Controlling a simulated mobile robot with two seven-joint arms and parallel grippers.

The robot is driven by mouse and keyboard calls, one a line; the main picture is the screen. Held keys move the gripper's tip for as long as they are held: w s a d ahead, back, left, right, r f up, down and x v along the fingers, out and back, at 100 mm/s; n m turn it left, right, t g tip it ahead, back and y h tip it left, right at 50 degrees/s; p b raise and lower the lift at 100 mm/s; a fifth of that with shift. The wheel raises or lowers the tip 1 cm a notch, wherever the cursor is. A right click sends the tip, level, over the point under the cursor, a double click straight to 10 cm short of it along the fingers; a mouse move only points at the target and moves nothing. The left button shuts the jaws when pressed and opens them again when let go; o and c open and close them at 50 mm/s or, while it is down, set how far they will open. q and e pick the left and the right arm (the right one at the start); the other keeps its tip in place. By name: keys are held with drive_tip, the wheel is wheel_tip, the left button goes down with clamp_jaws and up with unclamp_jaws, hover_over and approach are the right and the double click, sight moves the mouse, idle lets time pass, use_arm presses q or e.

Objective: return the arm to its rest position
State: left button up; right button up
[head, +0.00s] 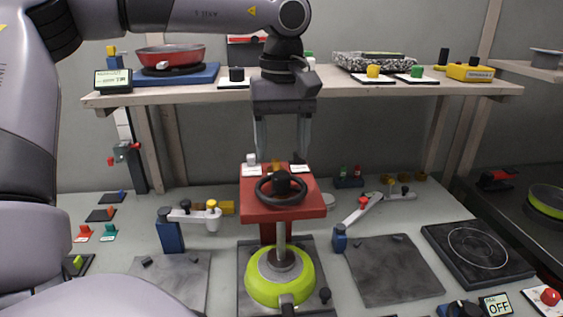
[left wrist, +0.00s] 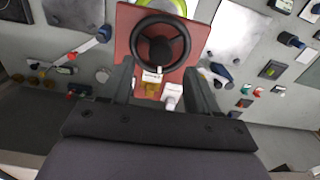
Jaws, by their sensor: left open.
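My left gripper (head: 283,136) points down from the arm that comes in from the left in the head view. Its two fingers are spread apart and nothing is between them. It hovers behind and above a red box (head: 300,207) with a black handwheel (head: 281,190) on top. In the left wrist view the open fingers (left wrist: 163,85) frame the near part of the red box (left wrist: 128,20), with the wheel (left wrist: 160,42) beyond them. I cannot tell whether the fingers touch the box. My right gripper is in neither view.
A wooden shelf (head: 215,93) runs behind the arm, with a red pan (head: 170,58) on its left part. A green pan (head: 280,283) sits below the red box. Hinged arms (head: 365,205) stand either side. A hot plate (head: 475,247) lies at right.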

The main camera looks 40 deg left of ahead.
use_arm(q)
drive_tip(key=shift+r, duration=1.05)
